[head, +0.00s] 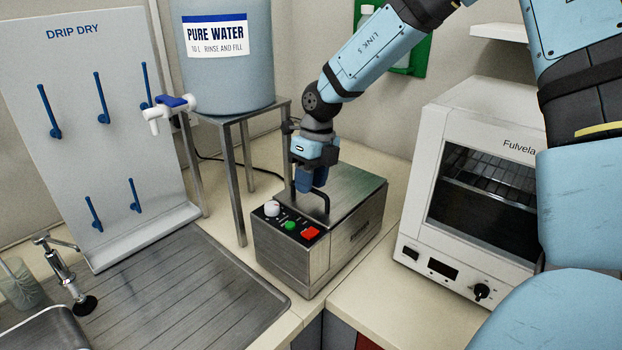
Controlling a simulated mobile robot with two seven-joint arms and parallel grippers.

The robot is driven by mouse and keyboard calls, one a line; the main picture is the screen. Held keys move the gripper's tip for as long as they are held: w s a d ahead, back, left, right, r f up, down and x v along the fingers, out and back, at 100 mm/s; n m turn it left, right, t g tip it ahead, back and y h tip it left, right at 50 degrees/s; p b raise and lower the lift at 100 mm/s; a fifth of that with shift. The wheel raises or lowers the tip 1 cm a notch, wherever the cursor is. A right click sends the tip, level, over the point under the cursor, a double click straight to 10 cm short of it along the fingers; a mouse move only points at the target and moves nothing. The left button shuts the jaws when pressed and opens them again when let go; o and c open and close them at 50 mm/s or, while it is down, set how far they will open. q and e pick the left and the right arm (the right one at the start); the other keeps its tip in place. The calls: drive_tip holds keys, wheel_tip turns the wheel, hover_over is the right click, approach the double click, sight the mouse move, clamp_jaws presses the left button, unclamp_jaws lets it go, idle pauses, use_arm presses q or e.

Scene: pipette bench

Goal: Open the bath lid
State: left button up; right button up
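The bath is a steel box (345,254) on the corner of the bench, with a white knob, a green button and a red switch on its top panel. Its flat metal lid (350,192) lies closed on top. A dark arched handle (323,199) stands at the lid's left part. My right gripper (311,188) points down at the handle, its blue fingers right at it. The fingers overlap in this view, so I cannot tell whether they grip the handle. My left gripper is not in view.
A white oven (470,190) stands to the right of the bath. A water tank (228,70) on a metal stand (240,125) is behind left. A drying rack (95,130) and sink drainboard (190,290) lie left. Bare bench shows between bath and oven.

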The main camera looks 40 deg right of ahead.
clamp_jaws()
drive_tip(key=shift+r, duration=0.1)
